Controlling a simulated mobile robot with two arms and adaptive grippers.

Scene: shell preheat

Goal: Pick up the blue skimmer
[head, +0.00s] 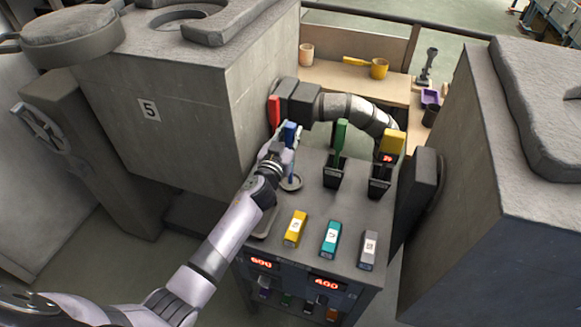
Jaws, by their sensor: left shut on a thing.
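The blue skimmer (290,135) stands upright near the back left of the grey cart top (312,199), its blue handle up. A thin shaft runs down to a small round grey disc (291,184) low over or on the cart top; I cannot tell whether it touches. My left gripper (284,144) reaches in from the lower left and is shut on the skimmer's blue handle. The fingers and wrist hide part of the handle. My right gripper is out of view.
A green-handled tool (341,136) and a yellow-handled tool (393,142) stand in dark holders to the right. A red handle (274,112) is close behind left. Yellow (295,229), teal (331,238) and grey (369,250) blocks line the front. A large grey block (190,95) walls the left.

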